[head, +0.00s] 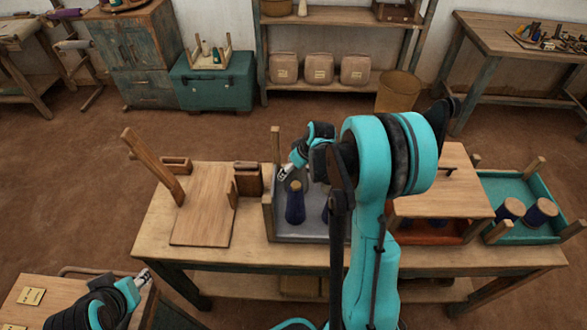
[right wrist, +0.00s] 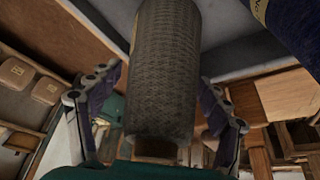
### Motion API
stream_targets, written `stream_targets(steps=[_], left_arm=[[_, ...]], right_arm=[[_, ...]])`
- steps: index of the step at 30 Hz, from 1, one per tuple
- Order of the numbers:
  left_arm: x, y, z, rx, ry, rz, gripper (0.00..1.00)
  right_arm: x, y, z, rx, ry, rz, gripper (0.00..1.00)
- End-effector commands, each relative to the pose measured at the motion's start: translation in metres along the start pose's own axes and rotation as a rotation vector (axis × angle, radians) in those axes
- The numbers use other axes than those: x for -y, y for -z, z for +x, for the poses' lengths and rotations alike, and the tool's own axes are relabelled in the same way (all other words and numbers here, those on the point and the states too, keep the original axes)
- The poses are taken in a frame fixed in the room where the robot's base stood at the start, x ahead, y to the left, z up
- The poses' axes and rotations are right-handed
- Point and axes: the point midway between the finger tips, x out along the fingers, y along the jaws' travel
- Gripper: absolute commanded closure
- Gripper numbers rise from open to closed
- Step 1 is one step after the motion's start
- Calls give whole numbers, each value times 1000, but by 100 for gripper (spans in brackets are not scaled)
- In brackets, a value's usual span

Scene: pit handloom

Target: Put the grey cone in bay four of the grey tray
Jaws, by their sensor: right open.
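The grey cone (right wrist: 163,65), with a woven-looking surface, fills the middle of the right wrist view. My right gripper (right wrist: 160,80) is open, with one finger on each side of it and gaps visible. In the head view my right gripper (head: 287,172) is at the back left of the grey tray (head: 290,231); the grey cone is hard to make out there. A dark blue cone (head: 295,205) stands in the tray, and another is partly hidden by my right arm. My left gripper (head: 142,277) is low at the left, away from the tray; its jaws are too small to read.
A teal tray (head: 493,233) with two dark cones is at the right. A wooden board (head: 440,200) covers a red-brown tray beside my right arm. A slanted board (head: 205,215) and brown box (head: 248,180) stand left of the grey tray. Floor behind the table is clear.

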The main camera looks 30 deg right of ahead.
Motion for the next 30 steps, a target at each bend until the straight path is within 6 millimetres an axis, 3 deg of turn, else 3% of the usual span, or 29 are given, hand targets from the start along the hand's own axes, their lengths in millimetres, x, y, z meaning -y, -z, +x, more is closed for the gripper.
stream_targets(steps=[12,21,25,30], left_arm=[[0,18,-24,0,0,0,60],[0,22,-31,0,0,0,60],[0,22,-31,0,0,0,60],[0,22,-30,0,0,0,60]], right_arm=[[0,1,-88,0,0,2,23],[4,0,-121,-1,-2,2,23],[30,1,-140,-7,-20,18,23],[92,-9,-179,-39,-65,70,23]])
